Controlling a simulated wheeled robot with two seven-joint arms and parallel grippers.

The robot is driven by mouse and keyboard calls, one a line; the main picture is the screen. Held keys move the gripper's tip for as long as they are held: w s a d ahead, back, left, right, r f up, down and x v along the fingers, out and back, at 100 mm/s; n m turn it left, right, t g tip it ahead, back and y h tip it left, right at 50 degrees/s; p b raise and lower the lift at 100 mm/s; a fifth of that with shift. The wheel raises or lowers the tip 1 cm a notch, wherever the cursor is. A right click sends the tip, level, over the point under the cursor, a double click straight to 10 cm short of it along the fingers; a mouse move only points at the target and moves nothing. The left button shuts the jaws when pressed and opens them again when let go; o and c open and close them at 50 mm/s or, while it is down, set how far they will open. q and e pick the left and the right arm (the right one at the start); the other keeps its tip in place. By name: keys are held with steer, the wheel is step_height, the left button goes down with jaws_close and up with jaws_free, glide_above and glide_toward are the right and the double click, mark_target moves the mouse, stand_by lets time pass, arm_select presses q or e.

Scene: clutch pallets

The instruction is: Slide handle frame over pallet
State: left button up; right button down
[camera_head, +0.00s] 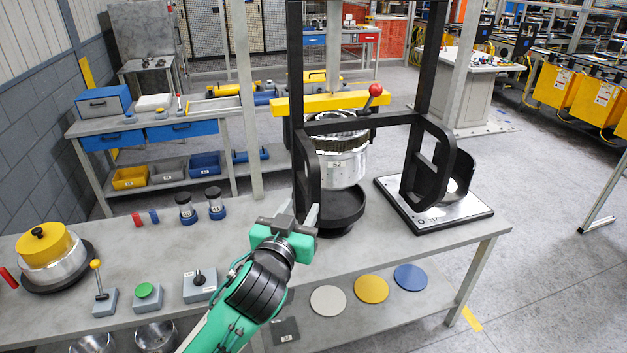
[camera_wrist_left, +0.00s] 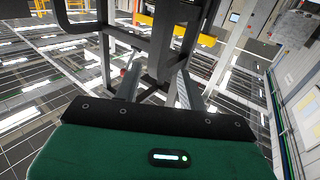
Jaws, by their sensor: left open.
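The black handle frame (camera_head: 361,122) has two tall posts, a crossbar and a looped grip on each side. It stands upright at the table's far side, around a silver cylinder (camera_head: 343,168) marked 52 above a round black dish (camera_head: 334,211). A square silver plate (camera_head: 461,211) with a curved black piece lies beneath the frame's right side; I cannot tell which part is the pallet. My left gripper (camera_head: 299,212) is open at the lower end of the frame's left grip. In the left wrist view its fingers (camera_wrist_left: 158,88) straddle a black bar (camera_wrist_left: 163,55); contact is unclear.
A yellow beam (camera_head: 328,103) with a red-knobbed lever crosses behind the frame. On the table's left are a yellow-topped silver pot (camera_head: 52,255), a green button box (camera_head: 147,296) and small blue-based jars (camera_head: 186,205). Coloured discs (camera_head: 371,289) lie on the lower shelf.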

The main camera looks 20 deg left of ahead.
mark_target(312, 186)
arm_select(q)
steer(key=w+p, duration=0.3)
steer(key=w, duration=0.5)
steer(key=shift+w+r, duration=0.15)
steer(key=shift+w, duration=0.85)
steer(key=shift+c, duration=0.2)
jaws_close()
